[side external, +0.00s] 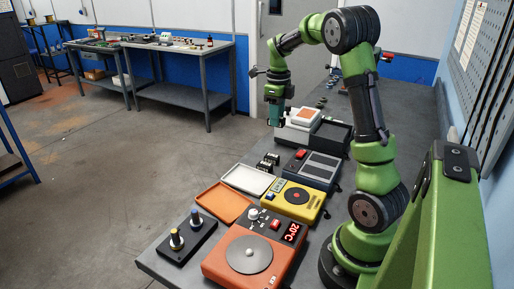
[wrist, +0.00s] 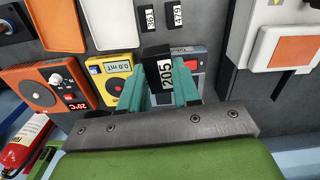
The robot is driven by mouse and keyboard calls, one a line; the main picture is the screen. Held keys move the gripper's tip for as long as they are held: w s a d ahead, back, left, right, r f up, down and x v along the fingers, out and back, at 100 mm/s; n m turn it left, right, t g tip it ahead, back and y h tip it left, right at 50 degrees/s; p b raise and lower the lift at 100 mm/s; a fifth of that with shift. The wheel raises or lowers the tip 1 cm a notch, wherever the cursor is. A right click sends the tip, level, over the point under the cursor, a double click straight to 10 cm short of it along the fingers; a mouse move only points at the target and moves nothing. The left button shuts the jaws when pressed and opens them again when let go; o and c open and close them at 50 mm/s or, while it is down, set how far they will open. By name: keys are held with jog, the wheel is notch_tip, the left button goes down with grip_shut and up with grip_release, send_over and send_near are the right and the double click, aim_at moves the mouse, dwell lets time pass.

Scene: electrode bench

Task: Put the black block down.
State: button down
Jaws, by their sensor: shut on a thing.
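My gripper (wrist: 162,88) has teal fingers shut on a black block (wrist: 157,56) marked 205 in the wrist view. In the side external view my gripper (side external: 276,117) is over the far half of the bench, near the white scale, pointing down; the held block is too small to make out there. Two other black blocks, marked 361 (wrist: 150,17) and 479 (wrist: 177,15), stand side by side on the dark bench in the wrist view, beyond the held block.
A white tray (side external: 247,181) and an orange tray (side external: 224,204) lie along the bench's left edge. A yellow meter (side external: 296,203), an orange hot plate (side external: 250,262), a grey device (side external: 318,168), a white scale (side external: 301,122) with an orange top and a black tray (side external: 330,138) crowd the bench.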

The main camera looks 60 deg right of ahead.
jog(key=s+a+n, duration=0.2)
jog(key=s+a, duration=0.5)
jog(key=a, duration=0.1)
jog(key=n, duration=0.1)
send_near(297, 195)
notch_tip(297, 195, down, 5)
jog(key=shift+f, duration=0.5)
jog(key=shift+f+n, duration=0.1)
jog(key=shift+n, duration=0.2)
jog(key=c, duration=0.8)
grip_release()
jog(key=shift+f, duration=0.1)
